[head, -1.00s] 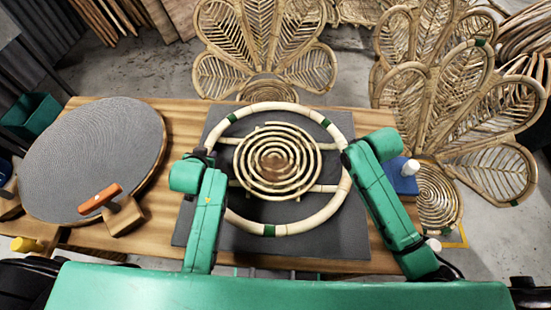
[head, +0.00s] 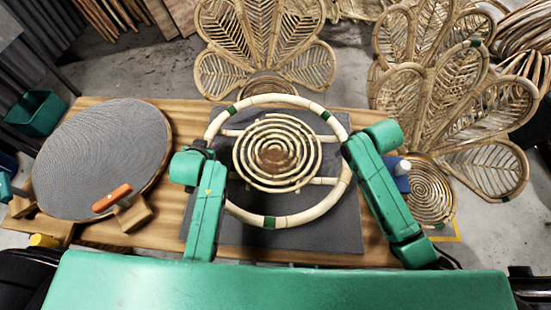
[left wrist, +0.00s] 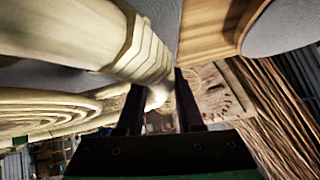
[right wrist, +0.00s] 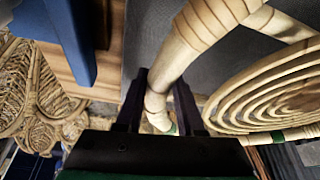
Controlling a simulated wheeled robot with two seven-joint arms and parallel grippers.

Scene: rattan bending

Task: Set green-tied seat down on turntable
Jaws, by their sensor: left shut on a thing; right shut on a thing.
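The rattan seat (head: 277,221) is a pale ring with green ties and a spiral in its middle, held above a dark grey mat (head: 340,238). My left gripper (head: 207,153) is shut on the ring's left side; the left wrist view shows the pale rim (left wrist: 150,60) running into the jaws. My right gripper (head: 345,145) is shut on the ring's right side, with the rim (right wrist: 175,60) between its fingers in the right wrist view. The round grey turntable (head: 100,155) with a wooden edge is at the left of the bench, with nothing on its top.
An orange-handled tool on a wooden block (head: 113,196) stands at the turntable's front edge. A blue block with a white top (head: 398,180) is beside my right arm. Fan-shaped rattan backs (head: 265,45) stand behind the bench. A green bin (head: 35,112) is at far left.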

